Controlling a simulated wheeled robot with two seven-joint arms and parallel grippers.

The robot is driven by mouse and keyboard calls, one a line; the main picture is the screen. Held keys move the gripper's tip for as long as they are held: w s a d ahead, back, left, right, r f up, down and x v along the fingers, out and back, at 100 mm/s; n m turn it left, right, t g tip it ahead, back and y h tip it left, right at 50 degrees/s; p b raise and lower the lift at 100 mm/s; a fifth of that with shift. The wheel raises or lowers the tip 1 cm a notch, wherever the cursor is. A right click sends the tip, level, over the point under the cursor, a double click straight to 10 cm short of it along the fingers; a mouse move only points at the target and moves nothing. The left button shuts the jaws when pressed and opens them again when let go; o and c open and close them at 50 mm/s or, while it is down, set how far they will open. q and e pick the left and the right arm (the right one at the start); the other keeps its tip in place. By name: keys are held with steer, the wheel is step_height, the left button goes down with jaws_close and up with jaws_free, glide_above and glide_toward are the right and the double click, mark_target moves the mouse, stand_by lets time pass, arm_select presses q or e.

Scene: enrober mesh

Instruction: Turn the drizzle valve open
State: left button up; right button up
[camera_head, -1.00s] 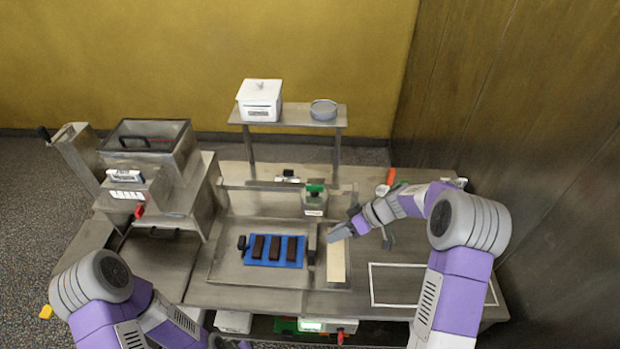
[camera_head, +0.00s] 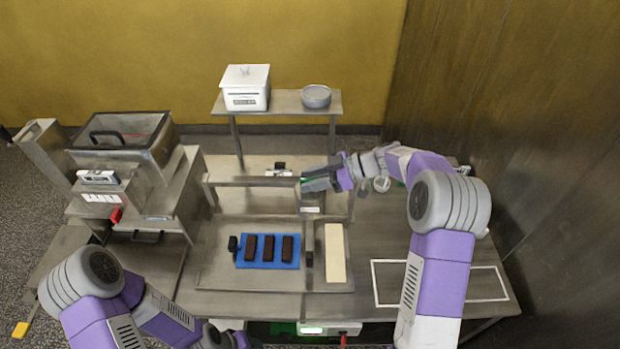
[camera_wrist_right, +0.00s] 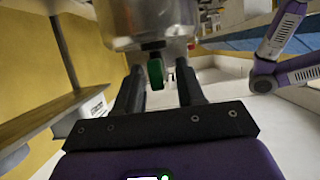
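The drizzle valve shows in the right wrist view as a green handle (camera_wrist_right: 156,74) under a shiny metal vessel (camera_wrist_right: 150,22). My right gripper (camera_wrist_right: 160,85) is open, with its two dark fingers on either side of the green handle and a gap visible on both sides. In the head view my right gripper (camera_head: 308,182) is at the crossbar and covers most of the vessel and its valve. My left gripper (camera_head: 235,338) is low at the bottom edge of the head view, and its fingers cannot be made out.
A blue mat (camera_head: 268,262) with dark bars lies on the bench, beside a cream strip (camera_head: 335,252). A tank (camera_head: 125,140) with a red handle (camera_head: 115,215) stands at left. A raised shelf (camera_head: 285,103) holds a white box (camera_head: 246,88) and a grey bowl (camera_head: 316,96). A white-outlined area at right is empty.

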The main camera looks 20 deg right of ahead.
steer(key=shift+a+f, duration=0.1)
steer(key=shift+a, duration=0.1)
jaws_close()
